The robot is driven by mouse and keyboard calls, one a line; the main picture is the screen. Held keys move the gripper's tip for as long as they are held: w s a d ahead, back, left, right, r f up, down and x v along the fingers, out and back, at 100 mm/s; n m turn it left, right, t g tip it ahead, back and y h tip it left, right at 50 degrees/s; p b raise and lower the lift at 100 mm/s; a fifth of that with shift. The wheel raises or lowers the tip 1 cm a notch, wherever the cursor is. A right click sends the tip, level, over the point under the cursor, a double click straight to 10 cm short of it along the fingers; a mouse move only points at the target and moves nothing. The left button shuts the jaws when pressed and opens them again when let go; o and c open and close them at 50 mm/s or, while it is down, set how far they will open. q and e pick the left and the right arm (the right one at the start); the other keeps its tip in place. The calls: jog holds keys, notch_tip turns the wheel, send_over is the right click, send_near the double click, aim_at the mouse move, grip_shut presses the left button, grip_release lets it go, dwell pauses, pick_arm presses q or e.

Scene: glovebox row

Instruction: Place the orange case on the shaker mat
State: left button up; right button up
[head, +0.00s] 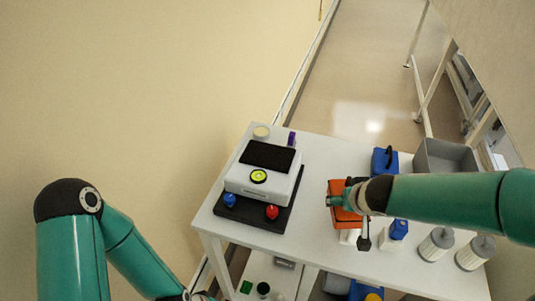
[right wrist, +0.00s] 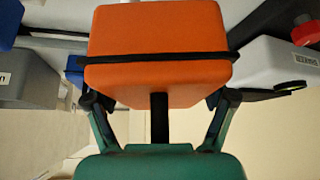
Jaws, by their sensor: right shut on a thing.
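The orange case (head: 338,214) is a box with a dark band around it. My right gripper (head: 348,197) is shut on it, with one finger on each side in the right wrist view (right wrist: 160,75). The arm partly hides the case in the head view, and I cannot tell its height above the table. The shaker (head: 245,184) is a white unit at the table's left, and it also shows in the right wrist view (right wrist: 268,65). Its dark shaker mat (head: 268,156) lies on top and looks bare. My left arm is at lower left; its gripper is out of view.
The shaker stands on a black base (head: 245,215) with a blue knob (head: 230,199) and a red knob (head: 272,212). A purple item (head: 291,139) and a pale round item (head: 262,132) stand behind. A blue box (head: 384,160), grey bin (head: 445,157) and white canisters (head: 436,244) are rightward.

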jog(key=w+r+m, duration=0.1)
jog(key=w+r, duration=0.6)
jog(key=w, duration=0.4)
notch_tip(320, 180, up, 15)
jog(key=n+b, duration=0.2)
send_over(274, 157)
jog(key=s, duration=0.2)
jog(key=shift+y, duration=0.3)
jog(key=f+b, duration=0.5)
jog(key=f, duration=0.2)
jog(key=f+b, duration=0.5)
jog(key=f, duration=0.3)
jog(key=shift+s+d+b, duration=0.1)
jog(key=shift+s+b, duration=0.1)
jog(key=shift+b, duration=0.1)
jog(key=shift+f+b, duration=0.55)
jog(key=shift+f, duration=1.7)
jog(key=o, duration=1.4)
